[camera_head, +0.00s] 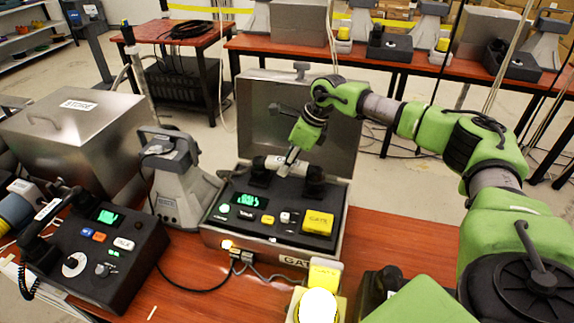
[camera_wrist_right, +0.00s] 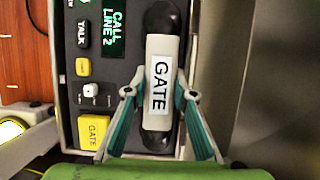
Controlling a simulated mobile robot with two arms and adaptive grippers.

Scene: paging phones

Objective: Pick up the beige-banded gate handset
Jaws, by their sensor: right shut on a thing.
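The gate handset is black at both ends with a beige band marked GATE (camera_wrist_right: 158,88) around its grip. In the head view its band (camera_head: 277,166) shows at the back of the gate phone's panel, partly hidden by my gripper. My right gripper (camera_head: 291,156) comes down on it from above. In the right wrist view its teal fingers (camera_wrist_right: 157,100) stand on either side of the band, shut on the handset. The handset is at its two black cradle cups (camera_head: 314,181); I cannot tell whether it is clear of them. My left gripper is not in view.
The gate phone sits in an open metal case (camera_head: 335,235), lid up behind the gripper. Its green display (camera_wrist_right: 114,32) reads CALL LINE 2. A grey horn speaker (camera_head: 178,190) stands left of it. Another black phone (camera_head: 92,255) is at far left, near a closed STORE box (camera_head: 75,125).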

